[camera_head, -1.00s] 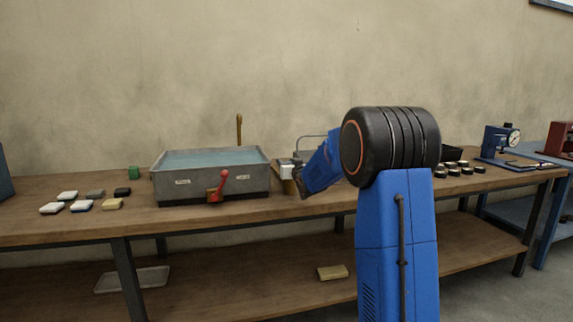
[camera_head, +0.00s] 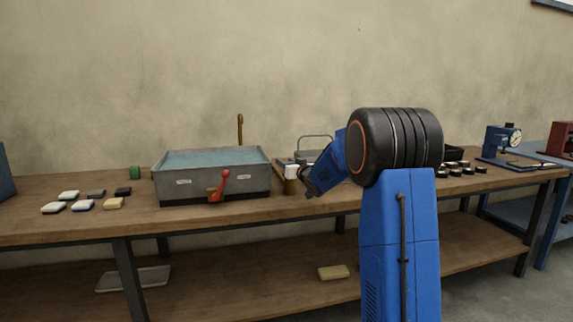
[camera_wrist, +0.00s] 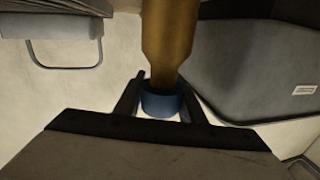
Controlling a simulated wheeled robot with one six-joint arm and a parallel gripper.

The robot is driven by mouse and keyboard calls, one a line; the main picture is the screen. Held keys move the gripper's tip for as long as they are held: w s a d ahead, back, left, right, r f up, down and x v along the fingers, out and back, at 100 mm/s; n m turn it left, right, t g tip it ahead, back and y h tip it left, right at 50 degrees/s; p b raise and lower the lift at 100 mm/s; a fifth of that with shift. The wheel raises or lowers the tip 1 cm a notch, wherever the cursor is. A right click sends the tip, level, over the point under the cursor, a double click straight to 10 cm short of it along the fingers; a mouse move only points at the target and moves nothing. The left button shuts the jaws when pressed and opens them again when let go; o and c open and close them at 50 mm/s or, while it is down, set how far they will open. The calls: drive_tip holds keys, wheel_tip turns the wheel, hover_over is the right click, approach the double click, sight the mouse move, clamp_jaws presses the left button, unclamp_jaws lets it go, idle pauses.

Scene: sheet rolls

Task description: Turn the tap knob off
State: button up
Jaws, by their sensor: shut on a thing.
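My gripper (camera_head: 304,182) is right of the basin, apart from the knob. In the wrist view my gripper (camera_wrist: 161,84) is shut on a brush-like tool with a brown handle (camera_wrist: 168,40) and a blue collar (camera_wrist: 160,102). In the head view its white end (camera_head: 291,172) is up and its brown handle (camera_head: 290,187) down. The knob is not visible in the wrist view.
Several small blocks (camera_head: 82,204) lie on the wooden bench (camera_head: 150,222) left of the basin. A brown upright piece (camera_head: 240,128) rises behind it. A grey container with a wire handle (camera_head: 314,152) is behind my gripper. The bench front below the tap is clear.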

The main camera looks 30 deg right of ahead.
drive_tip(key=o, duration=1)
drive_tip(key=shift+o, duration=0.2)
drive_tip(key=shift+s, duration=0.1)
drive_tip(key=s, duration=1.7)
drive_tip(key=shift+s+d, duration=0.15)
drive_tip(key=shift+d, duration=0.05)
